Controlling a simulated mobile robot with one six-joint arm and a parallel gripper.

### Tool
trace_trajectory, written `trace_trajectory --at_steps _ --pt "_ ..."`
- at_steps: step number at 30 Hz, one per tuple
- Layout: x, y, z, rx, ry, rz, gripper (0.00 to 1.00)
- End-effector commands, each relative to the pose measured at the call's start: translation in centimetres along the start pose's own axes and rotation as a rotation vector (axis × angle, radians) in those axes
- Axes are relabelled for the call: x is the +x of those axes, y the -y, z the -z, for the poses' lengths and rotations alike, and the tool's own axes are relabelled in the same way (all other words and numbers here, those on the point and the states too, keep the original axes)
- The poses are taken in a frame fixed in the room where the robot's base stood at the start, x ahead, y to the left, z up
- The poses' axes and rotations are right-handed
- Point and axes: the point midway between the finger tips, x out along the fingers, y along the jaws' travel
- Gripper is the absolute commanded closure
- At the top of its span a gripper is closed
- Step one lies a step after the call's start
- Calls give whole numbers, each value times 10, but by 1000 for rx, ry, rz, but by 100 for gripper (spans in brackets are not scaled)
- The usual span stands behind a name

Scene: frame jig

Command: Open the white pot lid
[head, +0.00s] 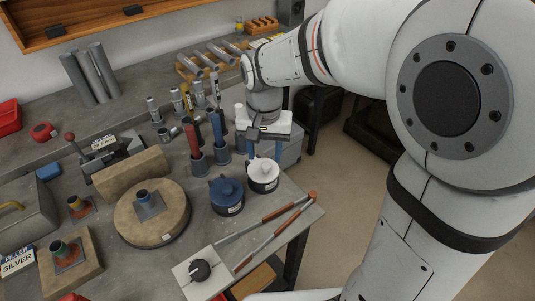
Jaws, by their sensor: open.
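The white pot (263,181) stands near the right edge of the grey workbench. Its white lid (264,168) sits on top with a small knob. My gripper (264,150) points down from above, with its two blue fingers spread apart, just above and slightly behind the lid. The fingers look empty. I cannot tell whether a fingertip touches the lid or how far the gap is.
A dark blue lidded pot (226,195) stands just left of the white pot. Upright tools with red (192,140) and blue handles stand behind. Two long-handled tools (275,225) lie in front. A round wooden block (152,214) is farther left.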

Motion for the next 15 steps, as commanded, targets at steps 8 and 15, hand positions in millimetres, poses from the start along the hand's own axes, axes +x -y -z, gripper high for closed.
trace_trajectory --at_steps 8,15 --pt "32 -4 2 10 0 0 55" --pt "35 -4 2 11 -2 1 55"
